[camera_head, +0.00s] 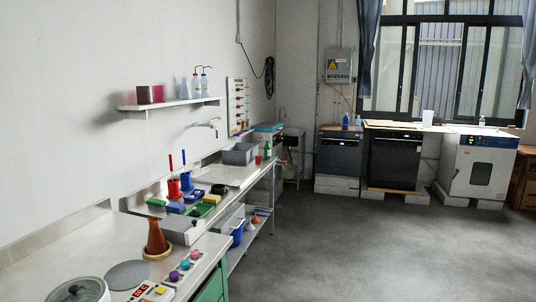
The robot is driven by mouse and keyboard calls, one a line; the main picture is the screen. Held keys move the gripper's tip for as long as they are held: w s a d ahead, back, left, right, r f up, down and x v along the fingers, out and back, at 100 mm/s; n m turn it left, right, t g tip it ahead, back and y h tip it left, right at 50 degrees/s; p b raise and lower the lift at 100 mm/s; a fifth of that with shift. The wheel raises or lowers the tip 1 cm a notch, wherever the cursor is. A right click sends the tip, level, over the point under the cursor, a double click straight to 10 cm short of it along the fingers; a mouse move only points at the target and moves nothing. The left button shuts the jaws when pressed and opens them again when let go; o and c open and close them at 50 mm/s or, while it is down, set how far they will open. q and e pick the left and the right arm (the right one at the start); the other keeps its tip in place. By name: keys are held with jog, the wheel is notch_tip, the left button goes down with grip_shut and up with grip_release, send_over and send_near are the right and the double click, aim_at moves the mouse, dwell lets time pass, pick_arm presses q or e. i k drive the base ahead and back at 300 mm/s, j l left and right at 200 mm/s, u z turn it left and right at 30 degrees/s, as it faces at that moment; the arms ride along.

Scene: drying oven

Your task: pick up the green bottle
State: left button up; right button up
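A small green bottle (267,149) stands upright near the far end of the long counter (228,175) along the left wall. It is small in the picture, so its details are hard to tell. A red cup-like object (258,160) stands just in front of it, and a grey bin (239,154) is to its left. Neither of my grippers is in view.
A brown flask-shaped vessel (156,238), colored knobs and several brushes and sponges crowd the near counter. A wall shelf (170,104) holds bottles. A white drying oven (478,166) and dark cabinets stand at the back right. The grey floor (370,250) is clear.

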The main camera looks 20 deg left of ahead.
aim_at(267, 146)
jog(key=u, duration=0.2)
jog(key=i+u, duration=0.15)
jog(key=i, duration=3.55)
jog(key=i+u, duration=0.1)
jog(key=i, duration=0.4)
jog(key=i+l+u, duration=0.1)
jog(key=i, duration=0.35)
jog(key=i+l+u, duration=0.1)
jog(key=i, duration=0.35)
jog(key=i+l+u, duration=0.1)
jog(key=i, duration=0.4)
jog(key=l, duration=0.1)
